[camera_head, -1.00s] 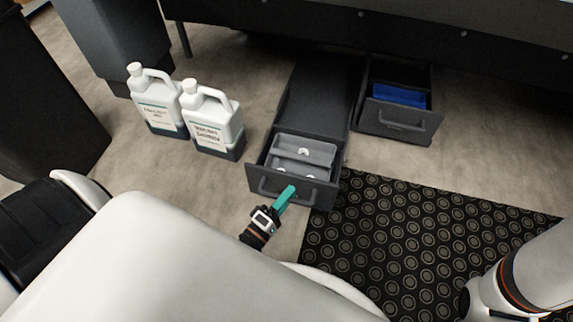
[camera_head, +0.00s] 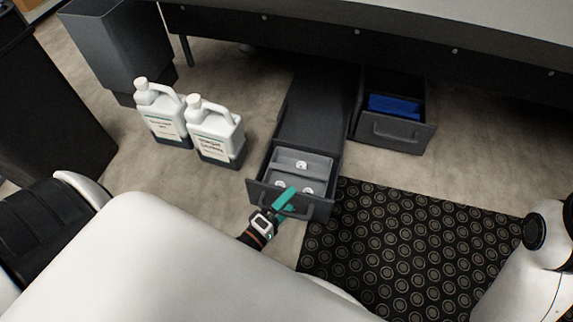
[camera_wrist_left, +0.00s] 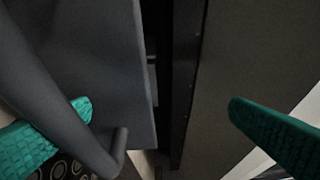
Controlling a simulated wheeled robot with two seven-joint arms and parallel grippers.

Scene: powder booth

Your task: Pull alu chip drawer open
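The left drawer (camera_head: 262,187), dark grey with a bar handle (camera_head: 316,208), stands pulled out from under the bench. It holds grey bins (camera_head: 303,163) with white round marks. No label naming the drawer can be read. My left gripper (camera_head: 284,203) is at this drawer's front by the handle. In the left wrist view its two teal fingers (camera_wrist_left: 165,112) are wide apart. The handle bar (camera_wrist_left: 62,105) crosses in front of the left finger there, and nothing is gripped between the fingers. My right gripper is out of view; only part of the right arm shows.
A second drawer (camera_head: 395,133) with a blue bin (camera_head: 395,105) stands open to the right. Two white jugs (camera_head: 163,112) (camera_head: 213,130) stand on the floor at left, near a dark bin (camera_head: 120,45). A black patterned mat (camera_head: 400,235) lies at right.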

